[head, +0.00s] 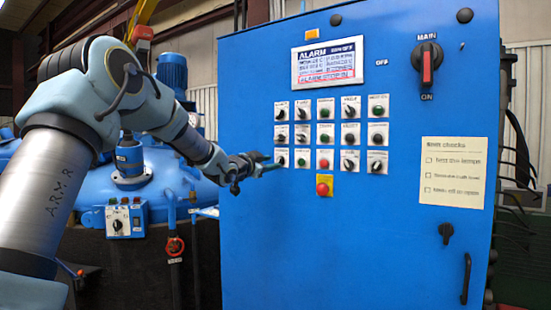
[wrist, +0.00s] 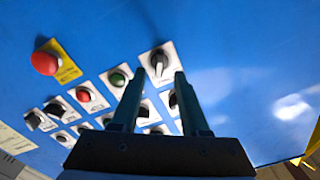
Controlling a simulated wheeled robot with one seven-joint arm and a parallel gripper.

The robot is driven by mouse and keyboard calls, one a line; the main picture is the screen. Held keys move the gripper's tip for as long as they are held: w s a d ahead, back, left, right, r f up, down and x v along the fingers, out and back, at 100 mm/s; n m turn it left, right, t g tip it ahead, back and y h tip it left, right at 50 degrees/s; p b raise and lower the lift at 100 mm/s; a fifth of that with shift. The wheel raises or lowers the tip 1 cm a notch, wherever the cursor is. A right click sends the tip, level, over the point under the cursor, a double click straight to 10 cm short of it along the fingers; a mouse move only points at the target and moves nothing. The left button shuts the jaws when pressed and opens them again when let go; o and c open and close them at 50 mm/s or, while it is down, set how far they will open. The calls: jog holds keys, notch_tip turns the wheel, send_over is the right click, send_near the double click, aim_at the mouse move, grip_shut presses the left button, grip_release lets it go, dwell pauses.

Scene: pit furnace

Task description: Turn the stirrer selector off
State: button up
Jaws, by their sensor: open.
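My gripper (head: 268,164) is open at the lower left of the button grid in the head view. Its two fingers also show in the wrist view (wrist: 159,74), with a black selector knob (wrist: 159,61) on a white plate beyond and between their tips. This looks like the bottom-left selector (head: 281,158) of the grid, partly hidden by the gripper. The knob's handle lies nearly along the fingers in the wrist view. I cannot tell whether the fingers touch it. The labels are too small to read, so I cannot confirm which knob is the stirrer selector.
A green button (head: 302,158) and a red button (head: 323,158) sit right of that knob. A red mushroom button (head: 322,189) on a yellow plate is below the grid. The blue cabinet (head: 270,240) is bare lower down. A blue tank (head: 160,185) stands left.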

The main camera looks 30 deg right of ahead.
aim_at(278, 161)
jog(key=shift+p+x, duration=0.55)
jog(key=shift+x, duration=1.35)
jog(key=shift+c, duration=0.3)
grip_shut()
